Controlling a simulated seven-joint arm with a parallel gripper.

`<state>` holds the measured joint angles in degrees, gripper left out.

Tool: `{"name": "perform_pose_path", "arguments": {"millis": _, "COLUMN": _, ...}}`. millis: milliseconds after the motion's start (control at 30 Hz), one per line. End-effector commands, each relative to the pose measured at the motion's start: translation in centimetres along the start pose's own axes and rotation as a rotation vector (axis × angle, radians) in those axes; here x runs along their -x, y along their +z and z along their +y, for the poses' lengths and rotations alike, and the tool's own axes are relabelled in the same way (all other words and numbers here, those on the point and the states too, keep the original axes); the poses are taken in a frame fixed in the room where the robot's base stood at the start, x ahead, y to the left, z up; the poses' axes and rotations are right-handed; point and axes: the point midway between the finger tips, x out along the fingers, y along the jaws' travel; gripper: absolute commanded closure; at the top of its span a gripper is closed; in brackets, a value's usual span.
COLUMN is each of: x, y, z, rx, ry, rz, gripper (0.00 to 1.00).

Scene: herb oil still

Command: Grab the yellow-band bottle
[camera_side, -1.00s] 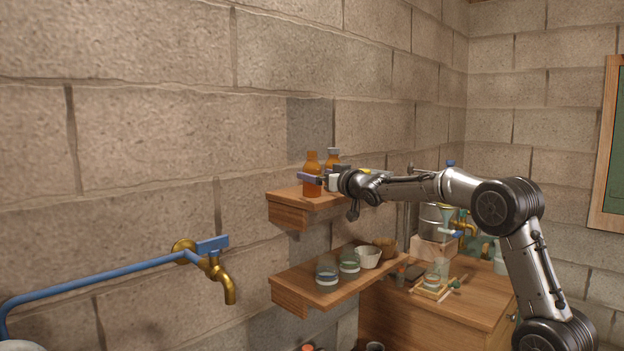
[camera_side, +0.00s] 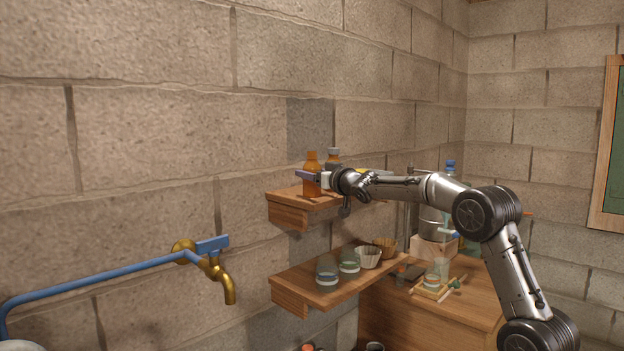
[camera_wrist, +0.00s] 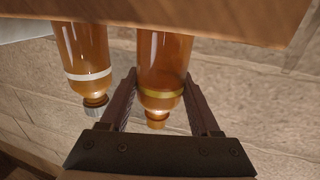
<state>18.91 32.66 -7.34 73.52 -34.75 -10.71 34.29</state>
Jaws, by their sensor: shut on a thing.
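The yellow-band bottle (camera_wrist: 166,62) is amber with an orange cap, and shows inverted in the wrist view with one finger on each side of it. My gripper (camera_wrist: 160,78) is shut on it around the yellow band near its shoulder. In the side view the same amber bottle (camera_side: 312,189) stands upright at the front of the upper shelf (camera_side: 290,213), with my gripper (camera_side: 316,177) across it. I cannot tell whether its base touches the shelf.
A white-band amber bottle (camera_wrist: 84,45) with a grey cap stands close beside it; it also shows in the side view (camera_side: 334,157). The lower shelf (camera_side: 315,297) holds glass jars (camera_side: 327,274) and fluted cups (camera_side: 368,258). A brass tap (camera_side: 215,270) is on the wall at left.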

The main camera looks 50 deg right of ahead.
Motion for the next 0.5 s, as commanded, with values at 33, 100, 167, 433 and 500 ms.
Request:
{"name": "perform_pose_path", "arguments": {"millis": 33, "x": 0.01, "y": 0.0, "z": -0.01, "rx": 0.0, "ry": 0.0, "rz": 0.0, "gripper": 0.82}}
{"name": "perform_pose_path", "arguments": {"millis": 100, "x": 0.01, "y": 0.0, "z": -0.01, "rx": 0.0, "ry": 0.0, "rz": 0.0, "gripper": 0.95}}
{"name": "perform_pose_path", "arguments": {"millis": 167, "x": 0.03, "y": -0.11, "z": -0.01, "rx": 0.0, "ry": 0.0, "rz": 0.002, "gripper": 0.98}}
{"name": "perform_pose_path", "arguments": {"millis": 433, "x": 0.03, "y": -0.19, "z": -0.02, "rx": 0.0, "ry": -0.001, "rz": 0.002, "gripper": 0.98}}
{"name": "perform_pose_path", "arguments": {"millis": 500, "x": 0.03, "y": -0.31, "z": -0.03, "rx": 0.002, "ry": -0.001, "rz": 0.002, "gripper": 0.98}}
